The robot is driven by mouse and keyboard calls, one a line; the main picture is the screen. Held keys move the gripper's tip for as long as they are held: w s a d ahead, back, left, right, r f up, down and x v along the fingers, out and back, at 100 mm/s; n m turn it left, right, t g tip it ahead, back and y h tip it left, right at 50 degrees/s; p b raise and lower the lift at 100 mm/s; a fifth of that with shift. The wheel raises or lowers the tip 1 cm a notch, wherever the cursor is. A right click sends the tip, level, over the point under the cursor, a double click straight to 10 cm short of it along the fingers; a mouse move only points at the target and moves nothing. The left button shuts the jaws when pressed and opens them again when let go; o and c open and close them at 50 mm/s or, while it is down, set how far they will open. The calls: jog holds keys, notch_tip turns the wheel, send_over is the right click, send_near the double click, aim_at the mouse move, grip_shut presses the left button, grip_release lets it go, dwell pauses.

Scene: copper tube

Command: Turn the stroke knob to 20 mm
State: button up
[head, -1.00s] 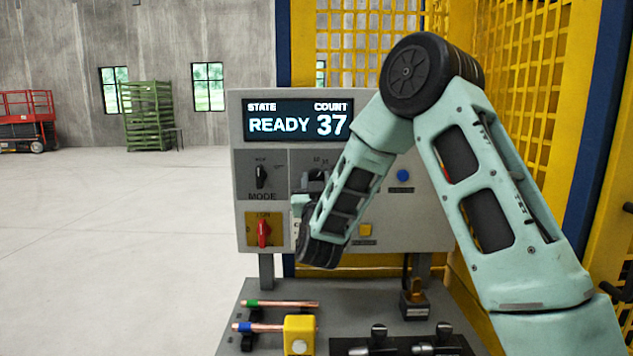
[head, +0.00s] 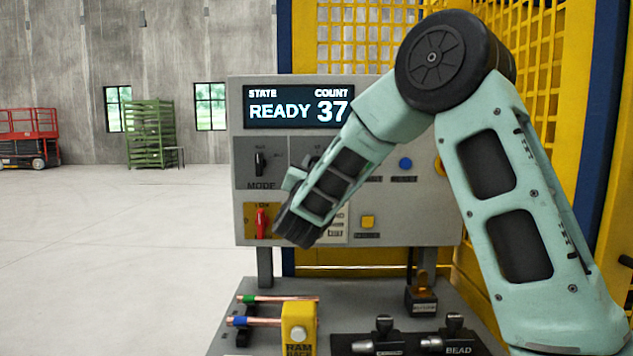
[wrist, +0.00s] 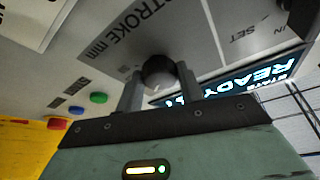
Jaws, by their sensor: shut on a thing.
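The stroke knob (wrist: 158,72) is a dark round knob on the grey panel, with the label "STROKE mm" beside it in the wrist view. My gripper (wrist: 159,86) is shut on it, one finger on each side. The knob's pointer and scale setting cannot be read. In the head view my wrist and forearm hide the knob and most of its plate (head: 303,158). The display (head: 298,107) reads STATE READY and COUNT 37.
The mode knob (head: 260,162) and a red switch on a yellow plate (head: 262,220) sit close left of my wrist. A blue button (head: 405,163) and a yellow button (head: 368,221) are to the right. Copper tubes (head: 275,299) lie on the bench below.

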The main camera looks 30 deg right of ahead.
jog(key=shift+m+b, duration=0.35)
jog(key=shift+m, duration=0.25)
jog(key=o, duration=1)
jog(key=b+v, duration=0.5)
jog(key=v, duration=1.2)
jog(key=shift+s+a+r, duration=0.1)
jog(key=shift+a, duration=0.15)
